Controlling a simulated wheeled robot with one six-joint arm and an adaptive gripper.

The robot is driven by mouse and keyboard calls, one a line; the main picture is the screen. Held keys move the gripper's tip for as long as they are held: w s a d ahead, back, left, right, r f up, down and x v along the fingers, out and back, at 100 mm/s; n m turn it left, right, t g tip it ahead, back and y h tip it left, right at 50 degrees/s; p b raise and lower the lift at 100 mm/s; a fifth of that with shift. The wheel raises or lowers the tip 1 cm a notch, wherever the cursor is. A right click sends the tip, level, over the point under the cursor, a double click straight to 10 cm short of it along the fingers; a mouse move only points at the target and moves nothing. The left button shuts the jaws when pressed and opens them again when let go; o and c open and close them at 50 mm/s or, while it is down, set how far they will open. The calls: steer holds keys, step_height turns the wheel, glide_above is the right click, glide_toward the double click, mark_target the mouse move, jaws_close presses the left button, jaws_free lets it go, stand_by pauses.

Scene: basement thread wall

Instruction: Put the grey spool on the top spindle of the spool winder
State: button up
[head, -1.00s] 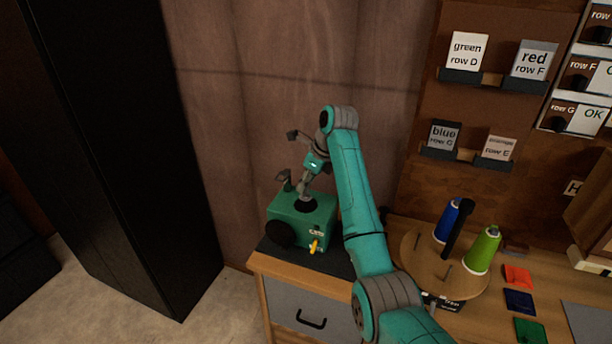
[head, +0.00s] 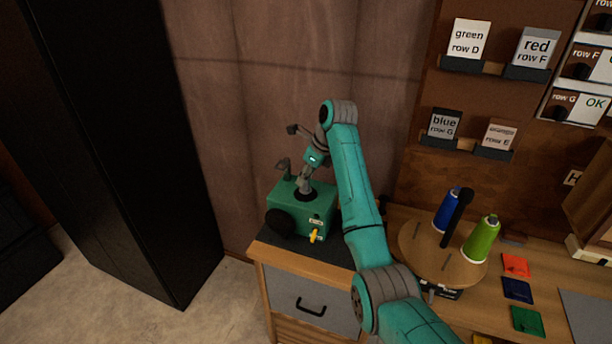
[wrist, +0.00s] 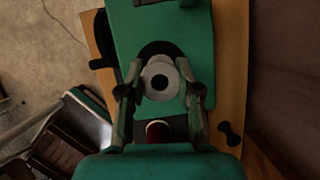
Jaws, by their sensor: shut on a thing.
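The spool winder is a green box (head: 298,216) with a black disc on top and a yellow lever on its front. It stands on a dark mat at the left end of the bench. My gripper (head: 304,188) points down just over the black disc. In the wrist view, my gripper (wrist: 160,90) is shut on the grey spool (wrist: 152,92), its fingers on either side. The spool's pale round end with a dark centre lines up over the black disc. The top spindle is hidden under the spool. I cannot tell whether the spool is seated or just above it.
A round wooden stand (head: 418,255) with a blue spool (head: 446,212) and a green spool (head: 481,240) is right of my arm. Coloured cards lie further right. A tall black cabinet (head: 120,130) stands at left. The wall is close behind the winder.

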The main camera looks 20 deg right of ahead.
steer(key=shift+f, duration=0.3)
steer(key=o, duration=0.8)
